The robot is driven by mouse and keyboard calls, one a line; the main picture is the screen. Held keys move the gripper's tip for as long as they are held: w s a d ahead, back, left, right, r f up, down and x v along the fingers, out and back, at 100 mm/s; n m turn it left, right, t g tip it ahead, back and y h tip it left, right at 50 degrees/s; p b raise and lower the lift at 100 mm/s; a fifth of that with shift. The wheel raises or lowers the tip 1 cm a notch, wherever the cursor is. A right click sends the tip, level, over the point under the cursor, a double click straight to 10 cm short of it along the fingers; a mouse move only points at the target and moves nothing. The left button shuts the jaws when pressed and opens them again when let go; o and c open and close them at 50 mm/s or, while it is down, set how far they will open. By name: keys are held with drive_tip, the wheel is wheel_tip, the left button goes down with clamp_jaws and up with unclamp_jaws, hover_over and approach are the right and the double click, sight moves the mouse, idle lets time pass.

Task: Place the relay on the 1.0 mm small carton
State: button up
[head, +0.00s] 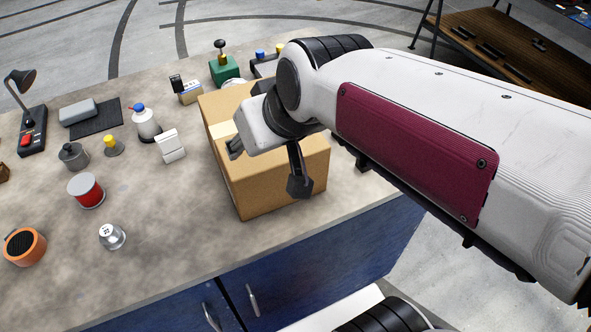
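My gripper (268,166) is open, with its fingers spread wide over the brown cardboard box (247,196). Nothing shows between them. I cannot read a 1.0 mm label on any carton. A small tan and white carton (189,95) stands behind the cardboard box, with a small dark item (176,82) at its left end; I cannot tell whether that item rests on it or stands behind it. A small white block-like item (170,146) stands left of the cardboard box. I cannot tell for sure which item is the relay. My arm hides part of the bench.
Left of the box stand a white bottle (147,124), a red spool (86,190), a silver cup-like item (111,236), an orange round item (24,247) and a black lamp (31,125). A green-based item (224,69) stands behind.

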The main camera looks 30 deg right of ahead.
drive_tip(key=s+d+f+g+h, duration=0.1)
drive_tip(key=s+d+f, duration=0.2)
drive_tip(key=s, duration=0.9)
drive_tip(key=shift+d+f+m+g, duration=0.2)
drive_tip(key=shift+d+m+g, duration=0.1)
drive_tip(key=shift+d+m, duration=0.15)
drive_tip(key=shift+o, duration=0.5)
idle(0.7)
drive_tip(key=w+a+r+t+h, duration=0.1)
drive_tip(key=w+r, duration=0.2)
drive_tip(key=w, duration=1.2)
drive_tip(key=w+a+r+t, duration=0.1)
drive_tip(key=w+r, duration=0.2)
drive_tip(key=w, duration=1.2)
drive_tip(key=w+a+f, duration=0.3)
drive_tip(key=w+f, duration=0.1)
drive_tip(key=w, duration=0.4)
drive_tip(key=w+a+f+t, duration=0.1)
drive_tip(key=w+a+f, duration=0.2)
drive_tip(key=w, duration=0.6)
drive_tip(key=w+a+f, duration=0.3)
drive_tip(key=w+f, duration=0.2)
drive_tip(key=w, duration=0.3)
drive_tip(key=shift+w+f+y, duration=0.3)
drive_tip(key=shift+w+f, duration=0.1)
